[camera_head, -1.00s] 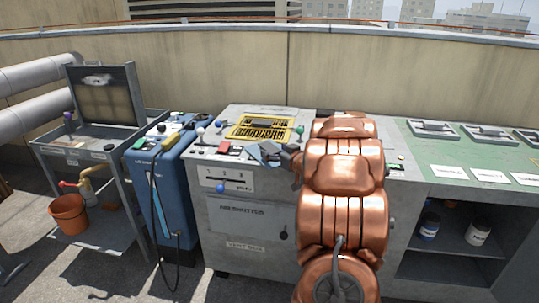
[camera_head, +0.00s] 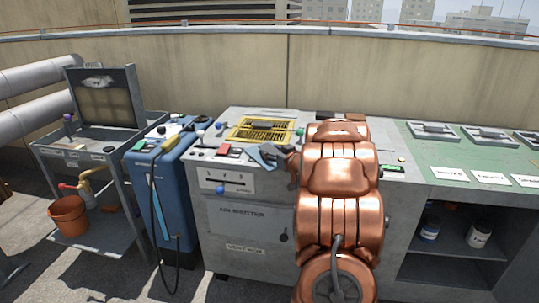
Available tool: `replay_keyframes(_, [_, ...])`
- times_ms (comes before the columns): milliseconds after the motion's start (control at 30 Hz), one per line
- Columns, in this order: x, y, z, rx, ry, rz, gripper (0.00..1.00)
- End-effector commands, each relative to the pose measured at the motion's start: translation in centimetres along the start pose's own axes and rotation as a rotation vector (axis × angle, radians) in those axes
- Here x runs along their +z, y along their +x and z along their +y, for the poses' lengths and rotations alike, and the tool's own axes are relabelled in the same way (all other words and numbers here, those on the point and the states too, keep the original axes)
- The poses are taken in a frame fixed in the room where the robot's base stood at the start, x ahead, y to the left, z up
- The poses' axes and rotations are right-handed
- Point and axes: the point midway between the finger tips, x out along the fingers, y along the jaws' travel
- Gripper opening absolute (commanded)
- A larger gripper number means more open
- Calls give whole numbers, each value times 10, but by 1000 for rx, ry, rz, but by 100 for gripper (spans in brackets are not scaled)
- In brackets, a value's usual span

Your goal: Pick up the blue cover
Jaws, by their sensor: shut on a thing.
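The blue cover (camera_head: 258,156) is a flat, light-blue piece at the front of the grey cabinet's top, just in front of the yellow grille. My gripper (camera_head: 273,153) reaches in from the right, and its dark fingers are closed on the cover's right side. The cover looks tilted. I cannot tell whether it is clear of the top. My copper-coloured arm hides the right part of the cabinet.
The yellow grille (camera_head: 262,130) lies behind the cover. A red block (camera_head: 230,150) and upright knobs, one blue (camera_head: 218,126), stand close to its left. A blue unit (camera_head: 170,190) stands left of the cabinet. A green-topped bench (camera_head: 455,155) stands right.

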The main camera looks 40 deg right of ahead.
Motion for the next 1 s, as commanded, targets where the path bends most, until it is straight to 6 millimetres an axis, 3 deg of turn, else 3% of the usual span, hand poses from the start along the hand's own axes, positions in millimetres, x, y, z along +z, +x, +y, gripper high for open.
replay_keyframes(167, [0,0,0,0,0,0,0])
replay_keyframes(467, [-8,-1,0,0,0,2,0])
replay_keyframes(733, [-40,-6,0,0,-2,4,0])
replay_keyframes(1000, [-36,-31,-13,2,0,1,0])
